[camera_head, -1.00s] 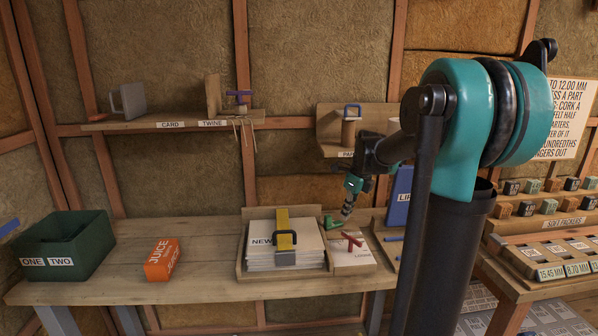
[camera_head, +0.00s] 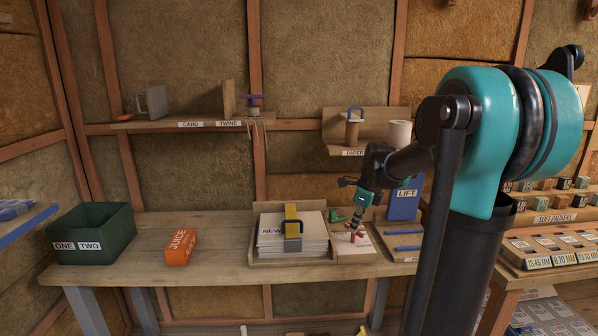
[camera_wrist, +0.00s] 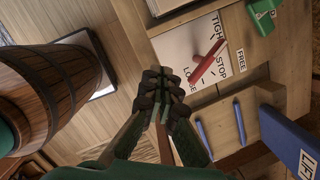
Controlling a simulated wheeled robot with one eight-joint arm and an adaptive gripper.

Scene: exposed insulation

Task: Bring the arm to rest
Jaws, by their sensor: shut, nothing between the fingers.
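My gripper (camera_head: 352,232) hangs at the end of my arm, low over the right part of the workbench (camera_head: 220,222), fingers pointing down. In the wrist view my gripper (camera_wrist: 165,85) has its dark fingertips together with nothing between them. A red T-shaped handle (camera_head: 356,237) on a white plate marked TIGHT, STOP and LOOSE is close by the fingertips in the head view. In the wrist view the red handle (camera_wrist: 209,62) lies apart from the fingers, up and to the right.
Beside the plate are a stack of papers (camera_head: 280,240), blue rods (camera_head: 404,240), a blue LIFT block (camera_head: 404,205) and a green piece (camera_head: 337,215). A green bin (camera_head: 95,232) and an orange JUICE box (camera_head: 180,247) stand left. A wooden barrel (camera_wrist: 60,75) shows in the wrist view.

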